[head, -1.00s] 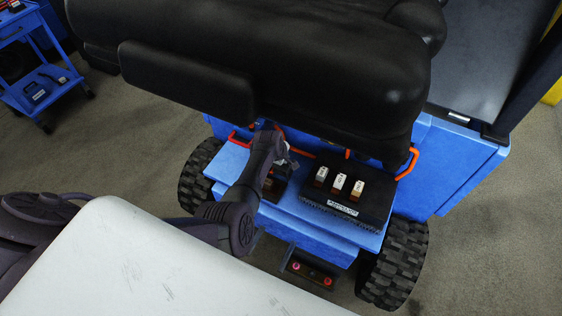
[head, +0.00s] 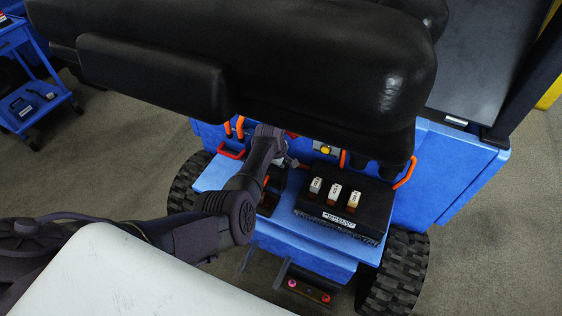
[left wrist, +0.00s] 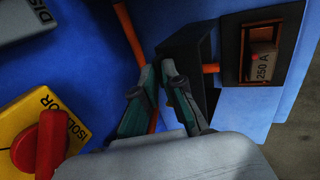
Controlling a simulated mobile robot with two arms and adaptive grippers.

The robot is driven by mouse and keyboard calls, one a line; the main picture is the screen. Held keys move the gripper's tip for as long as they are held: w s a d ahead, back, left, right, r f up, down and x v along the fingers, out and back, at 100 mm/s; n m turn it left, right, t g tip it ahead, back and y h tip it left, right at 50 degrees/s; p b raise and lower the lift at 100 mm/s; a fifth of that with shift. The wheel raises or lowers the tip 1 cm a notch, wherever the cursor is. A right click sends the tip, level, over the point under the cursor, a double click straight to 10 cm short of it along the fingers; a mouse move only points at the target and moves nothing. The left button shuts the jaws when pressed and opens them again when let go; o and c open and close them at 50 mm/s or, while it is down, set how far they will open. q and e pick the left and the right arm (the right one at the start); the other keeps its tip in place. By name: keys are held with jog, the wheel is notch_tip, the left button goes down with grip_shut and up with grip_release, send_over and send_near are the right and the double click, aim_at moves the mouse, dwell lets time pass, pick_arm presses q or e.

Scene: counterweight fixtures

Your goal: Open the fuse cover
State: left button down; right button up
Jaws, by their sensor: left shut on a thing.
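In the left wrist view a brown fuse marked 250 A (left wrist: 262,66) sits exposed in a dark open holder (left wrist: 262,20). A black fuse cover (left wrist: 184,48) stands raised to the left of it, with a short orange stub on its right side. My left gripper (left wrist: 155,84) is shut at the cover's near left side, and its fingers hide the grip point. In the head view my left gripper (head: 280,155) is behind the fuse holder (head: 268,204), under the seat's front edge, partly hidden by its own arm. My right gripper is not in view.
A black seat (head: 270,80) overhangs the blue deck (head: 290,237). A black box (head: 372,200) with three white-topped blocks is on the right, an orange handle (head: 405,173) beyond. A red knob (left wrist: 38,145) on a yellow isolator plate and an orange cable (left wrist: 128,30) are close to my gripper.

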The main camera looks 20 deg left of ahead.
pick_arm(q)
jog(key=c, duration=1.4)
grip_release()
jog(key=shift+w+r, duration=0.4)
jog(key=shift+w, duration=0.1)
jog(key=shift+c, duration=0.2)
jog(key=shift+o, duration=0.5)
jog(key=shift+f, duration=0.1)
jog(key=shift+s+f, duration=0.1)
jog(key=shift+f, duration=0.1)
jog(key=v, duration=1.2)
